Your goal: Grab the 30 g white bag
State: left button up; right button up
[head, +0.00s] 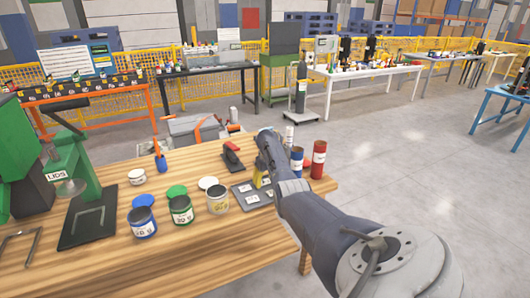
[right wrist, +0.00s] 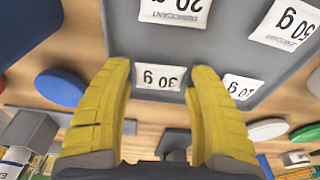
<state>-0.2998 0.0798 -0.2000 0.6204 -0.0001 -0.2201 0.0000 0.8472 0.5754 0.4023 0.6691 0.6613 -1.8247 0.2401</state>
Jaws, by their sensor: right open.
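The white bag marked 30 g (right wrist: 160,77) lies on the grey tray (right wrist: 222,62), near the tray's edge. In the right wrist view it sits between the two yellow fingers of my right gripper (right wrist: 157,70), which are spread apart. I cannot tell whether the fingers touch it. In the head view, my right gripper (head: 262,181) is over the tray on the wooden table, and the bag labels are too small to read. Other white bags lie on the tray: one marked 20 (right wrist: 177,12), one marked 50 g (right wrist: 285,24) and one marked 10 (right wrist: 243,87). My left gripper is not in view.
Blue (head: 142,222), green (head: 181,209) and white (head: 217,199) cans stand open on the wooden table (head: 120,268) left of the tray. Blue (head: 296,162) and red (head: 318,160) cylinders stand close to my right arm. A green press (head: 75,165) stands at the left.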

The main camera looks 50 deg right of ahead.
jog(key=shift+c, duration=0.5)
jog(key=c, duration=0.6)
jog(key=shift+r, duration=0.1)
